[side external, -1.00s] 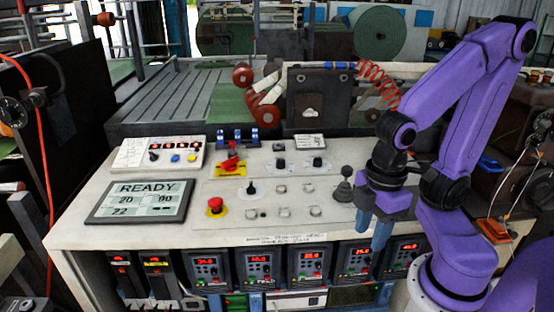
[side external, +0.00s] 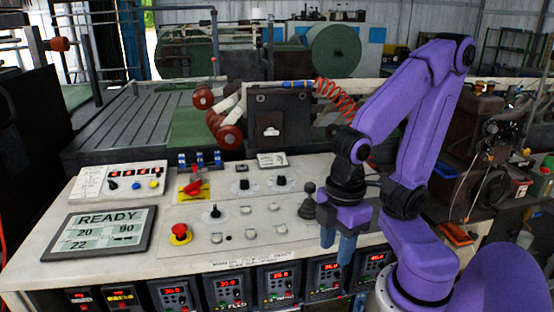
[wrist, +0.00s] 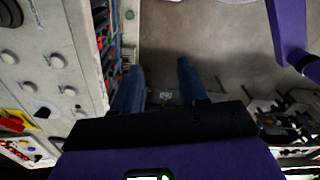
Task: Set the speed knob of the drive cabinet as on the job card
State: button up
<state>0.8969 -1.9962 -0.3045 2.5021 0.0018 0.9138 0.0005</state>
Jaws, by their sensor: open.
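Several drive units with red displays and small knobs sit in a row under the console's front edge; one is the drive unit (side external: 273,285). On the console top are black pointer knobs on pale dials, such as the knob (side external: 214,211), the knob (side external: 244,184) and the knob (side external: 281,181). I cannot tell which is the speed knob. A small white card (side external: 272,159) lies at the console's back; its text is too small to read. My gripper (side external: 338,244) is open and empty, fingers down, by the console's front edge. The wrist view shows its blue fingers apart (wrist: 158,88).
A joystick (side external: 308,205) stands close to my gripper. The console also carries a READY screen (side external: 110,233), a red emergency button (side external: 180,232) and a display box (side external: 120,180). In the wrist view, open floor (wrist: 205,40) lies beside the console.

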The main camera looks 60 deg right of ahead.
dwell(0.3)
jog(key=shift+o, duration=1.3)
jog(key=w+a+r+m, duration=0.1)
jog(key=w+a+r, duration=0.1)
jog(key=w, duration=0.5)
jog(key=w+a+r+m, duration=0.1)
jog(key=w+r, duration=0.2)
jog(key=w, duration=0.3)
notch_tip(320, 180, up, 3)
jog(key=m, duration=0.4)
send_over(244, 181)
notch_tip(244, 181, down, 16)
jog(key=shift+f, duration=0.25)
jog(key=shift+c, duration=0.3)
